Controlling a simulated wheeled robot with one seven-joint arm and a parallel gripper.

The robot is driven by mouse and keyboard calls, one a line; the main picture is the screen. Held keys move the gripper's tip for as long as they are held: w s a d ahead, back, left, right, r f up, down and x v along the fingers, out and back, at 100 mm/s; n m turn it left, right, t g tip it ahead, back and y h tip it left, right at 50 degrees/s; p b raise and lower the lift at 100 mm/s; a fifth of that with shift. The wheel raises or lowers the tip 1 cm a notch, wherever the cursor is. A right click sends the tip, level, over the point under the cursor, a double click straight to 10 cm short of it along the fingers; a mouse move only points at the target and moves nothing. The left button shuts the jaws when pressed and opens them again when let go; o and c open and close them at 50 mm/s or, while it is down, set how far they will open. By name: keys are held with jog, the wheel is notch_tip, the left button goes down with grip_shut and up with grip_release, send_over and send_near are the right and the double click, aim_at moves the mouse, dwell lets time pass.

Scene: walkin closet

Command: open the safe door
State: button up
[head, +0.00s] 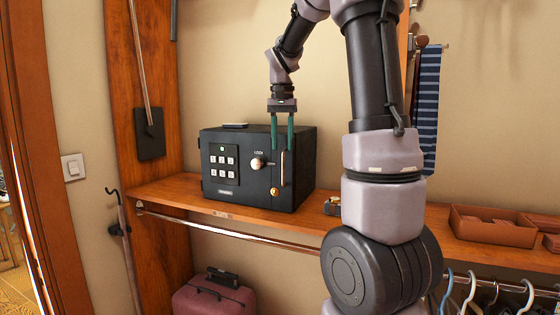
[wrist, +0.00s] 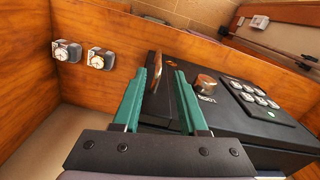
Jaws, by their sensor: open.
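The black safe (head: 300,165) stands on the wooden shelf in the head view, and its front door (head: 212,185) looks shut. The door has a keypad (head: 223,163), a round knob (head: 257,163) and an upright bar handle (head: 283,168) near its right edge. My gripper (head: 282,148) points down at the handle, open, with a green finger on each side of the handle's upper part. In the wrist view my gripper (wrist: 160,78) has the brownish handle (wrist: 153,74) between its fingertips, with gaps visible. The knob (wrist: 207,84) and keypad (wrist: 257,97) lie right of the fingers.
Two watches on holders (wrist: 67,51) sit on the shelf beside the safe. A brown tray (head: 493,228) is farther right. A hanging rail (head: 235,233) runs below the shelf, with a red suitcase (head: 214,297) under it. A small flat dark object (head: 236,126) lies on top of the safe.

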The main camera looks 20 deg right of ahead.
aim_at(283, 159)
notch_tip(283, 159, down, 6)
jog(key=shift+d+r, duration=0.1)
grip_shut()
jog(key=shift+r, duration=0.1)
dwell(1.4)
